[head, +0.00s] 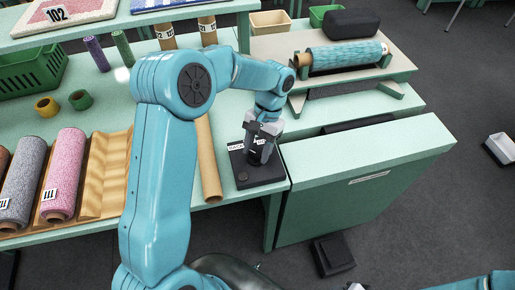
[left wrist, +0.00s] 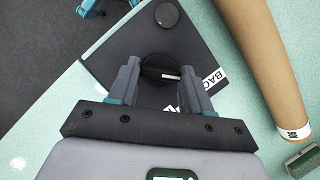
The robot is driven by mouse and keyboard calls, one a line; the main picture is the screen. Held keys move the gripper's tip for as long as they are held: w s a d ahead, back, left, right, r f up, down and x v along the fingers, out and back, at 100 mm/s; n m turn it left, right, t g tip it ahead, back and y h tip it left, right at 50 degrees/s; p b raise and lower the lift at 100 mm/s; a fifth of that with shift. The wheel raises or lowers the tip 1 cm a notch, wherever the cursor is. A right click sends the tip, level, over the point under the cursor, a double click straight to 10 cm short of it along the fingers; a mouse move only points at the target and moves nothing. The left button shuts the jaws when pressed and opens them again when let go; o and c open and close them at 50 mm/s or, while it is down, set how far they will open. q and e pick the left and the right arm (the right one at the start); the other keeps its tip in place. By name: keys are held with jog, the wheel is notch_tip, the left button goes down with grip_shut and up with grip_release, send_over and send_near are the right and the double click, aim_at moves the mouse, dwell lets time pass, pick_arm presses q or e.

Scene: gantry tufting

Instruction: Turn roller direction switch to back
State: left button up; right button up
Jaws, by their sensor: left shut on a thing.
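The black switch box (head: 243,172) sits at the right end of the green table, and it also fills the middle of the left wrist view (left wrist: 190,42). Its round black knob (left wrist: 158,62) has a white pointer mark, which points right, toward the white label starting "BAC" (left wrist: 213,78). A second label is mostly hidden behind a finger. My left gripper (head: 260,149) is over the box from above. In the left wrist view its fingers (left wrist: 160,76) are shut on the knob, one on each side. My right gripper is out of view.
A round black button (left wrist: 167,14) is at one corner of the box. A brown cardboard tube (head: 208,160) lies beside the box. Yarn rolls (head: 68,170) are at the left. A blue roll on a stand (head: 346,55) is behind. A green cabinet (head: 365,190) stands at right.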

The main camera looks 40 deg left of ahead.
pick_arm(q)
jog(key=shift+n, duration=0.4)
jog(key=o, duration=1.1)
jog(key=shift+c, duration=0.2)
jog(key=shift+r, duration=0.1)
jog(key=v, duration=1.6)
jog(key=shift+a+p, duration=0.15)
jog(key=shift+p, duration=0.3)
jog(key=shift+s, duration=0.15)
